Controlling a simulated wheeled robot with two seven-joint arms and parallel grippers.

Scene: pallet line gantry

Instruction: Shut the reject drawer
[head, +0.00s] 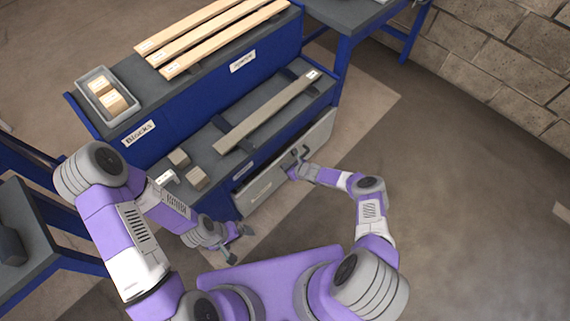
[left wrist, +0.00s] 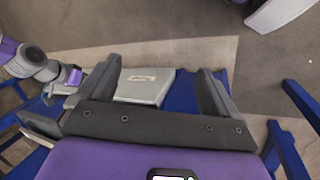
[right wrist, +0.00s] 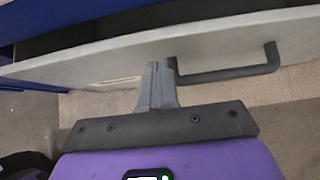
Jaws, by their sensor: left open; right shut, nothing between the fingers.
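The reject drawer has a light grey front (head: 318,137) with a dark bar handle, low in the blue bench. In the right wrist view a dark gap shows behind the top edge of the drawer front (right wrist: 110,62), so it stands a little out from the bench. My right gripper (head: 293,170) is shut and empty, its fingertips (right wrist: 163,66) at the drawer front beside one end of the handle (right wrist: 235,72). Whether they touch is unclear. My left gripper (head: 241,239) is open and empty, apart from the drawer, low near the bench's left end.
On the bench's lower shelf lie a long grey beam (head: 265,112) and several small blocks (head: 180,157). The upper shelf holds wooden planks (head: 225,35) and a grey bin of blocks (head: 83,79). Another blue table (head: 350,15) stands at back right. The floor at right (head: 460,200) is clear.

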